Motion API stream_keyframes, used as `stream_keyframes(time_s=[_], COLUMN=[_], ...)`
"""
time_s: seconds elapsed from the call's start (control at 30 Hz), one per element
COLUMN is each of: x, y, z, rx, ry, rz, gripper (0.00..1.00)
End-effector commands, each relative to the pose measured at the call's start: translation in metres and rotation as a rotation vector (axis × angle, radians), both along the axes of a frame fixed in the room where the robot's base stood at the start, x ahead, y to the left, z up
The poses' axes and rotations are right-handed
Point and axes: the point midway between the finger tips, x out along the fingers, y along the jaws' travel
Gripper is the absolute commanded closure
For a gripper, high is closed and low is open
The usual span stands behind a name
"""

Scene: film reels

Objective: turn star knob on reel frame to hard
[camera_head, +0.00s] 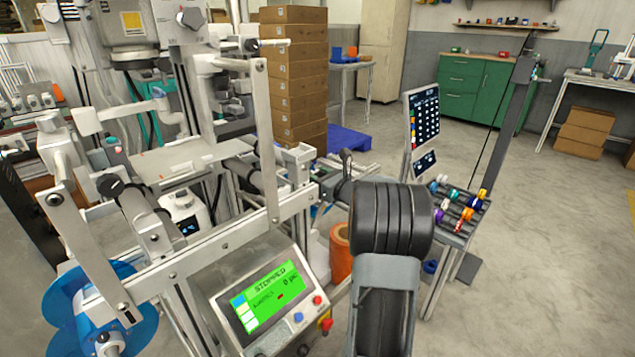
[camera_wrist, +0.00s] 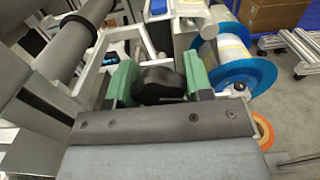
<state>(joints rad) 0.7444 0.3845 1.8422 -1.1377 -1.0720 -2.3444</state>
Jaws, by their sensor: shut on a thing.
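The black star knob (camera_wrist: 160,88) sits in the middle of the wrist view. My gripper (camera_wrist: 159,76) has its two green fingers on the left and right sides of the knob and is shut on it. The lobes facing me are dark, and I cannot read any hard or soft marking. The reel frame (camera_wrist: 148,36) shows as pale metal bars behind the knob. A reel with blue flanges (camera_wrist: 252,75) is at the right. In the head view my dark arm covers the gripper and the knob.
A control panel (camera_head: 264,298) with a green "STOPPED" screen stands left of my arm in the head view. A blue reel (camera_head: 62,312) is at the lower left. A rack of coloured spools (camera_head: 463,226) stands at the right. Open floor lies beyond it.

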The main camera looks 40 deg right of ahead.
Motion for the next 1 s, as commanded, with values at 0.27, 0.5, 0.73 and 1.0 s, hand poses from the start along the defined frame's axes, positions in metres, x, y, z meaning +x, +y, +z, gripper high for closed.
stream_keyframes(time_s=[0.27,0.5,0.73,1.0], x=[0.0000,0.0000,0.0000,-0.0063], y=[0.0001,0.0001,0.0000,-0.0018], z=[-0.0002,-0.0001,0.0000,0.0008], rx=[0.053,0.052,0.051,0.050], ry=[0.011,0.010,0.009,0.009], rz=[0.000,0.000,0.000,-0.002], gripper=[0.77,0.43,0.28,0.28])
